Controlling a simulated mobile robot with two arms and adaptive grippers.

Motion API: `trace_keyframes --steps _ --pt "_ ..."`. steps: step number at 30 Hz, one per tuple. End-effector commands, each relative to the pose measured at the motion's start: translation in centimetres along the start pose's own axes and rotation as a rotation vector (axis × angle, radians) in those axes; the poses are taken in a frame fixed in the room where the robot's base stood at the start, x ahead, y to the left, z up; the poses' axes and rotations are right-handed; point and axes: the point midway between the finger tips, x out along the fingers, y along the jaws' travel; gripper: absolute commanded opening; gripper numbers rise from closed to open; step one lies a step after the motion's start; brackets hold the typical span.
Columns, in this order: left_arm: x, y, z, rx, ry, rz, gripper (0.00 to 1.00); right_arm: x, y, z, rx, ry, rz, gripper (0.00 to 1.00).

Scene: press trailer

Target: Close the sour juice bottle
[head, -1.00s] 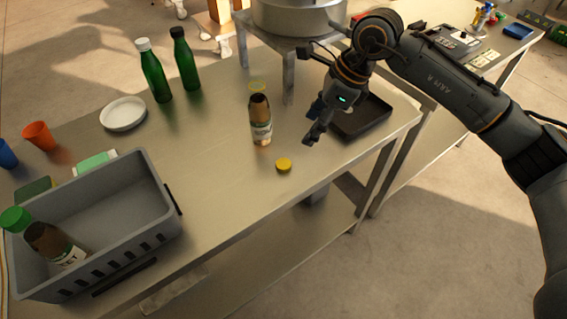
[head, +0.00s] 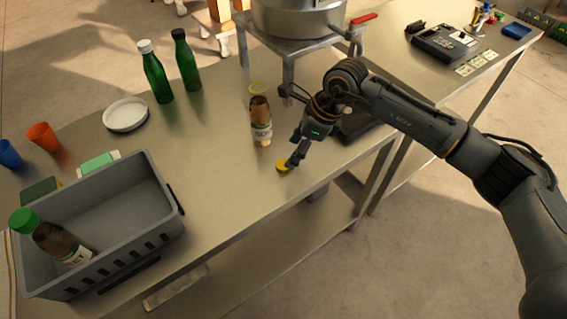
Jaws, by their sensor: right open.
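A brown juice bottle (head: 261,121) with a pale label stands upright and uncapped on the metal table; its label is too small to read. A yellow cap (head: 281,168) lies flat on the table in front of it, a little to the right. My right gripper (head: 294,162) is open, pointing down at the right side of the cap; its fingers partly overlap the cap in the picture, and I cannot tell whether they touch it. My left gripper is out of view.
A grey crate (head: 118,240) at the front left holds a green-capped brown bottle (head: 62,243). Two green bottles (head: 156,77), a white plate (head: 125,114) and cups (head: 43,136) stand behind. A black tray (head: 362,122) lies beyond my arm. A stand with a pot (head: 298,18) is behind.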

Motion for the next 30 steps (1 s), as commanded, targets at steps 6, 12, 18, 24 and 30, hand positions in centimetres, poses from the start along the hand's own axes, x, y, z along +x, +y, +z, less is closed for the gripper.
trace_keyframes --steps 6,12,18,24,30 --pt "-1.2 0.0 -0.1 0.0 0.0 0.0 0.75 1.1 0.2 0.1 0.002 0.002 0.003 0.62" --pt "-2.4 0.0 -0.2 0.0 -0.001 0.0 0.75 4.2 0.3 0.1 0.002 0.001 0.002 0.62" --pt "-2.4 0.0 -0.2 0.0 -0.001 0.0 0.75 5.2 0.3 0.0 0.0 0.0 0.0 0.62" --pt "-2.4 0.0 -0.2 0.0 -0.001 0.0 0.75 5.2 0.3 0.0 0.0 0.0 0.0 0.62" --pt "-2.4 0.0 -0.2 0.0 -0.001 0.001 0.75 5.2 0.2 0.0 0.0 0.0 0.0 0.33"
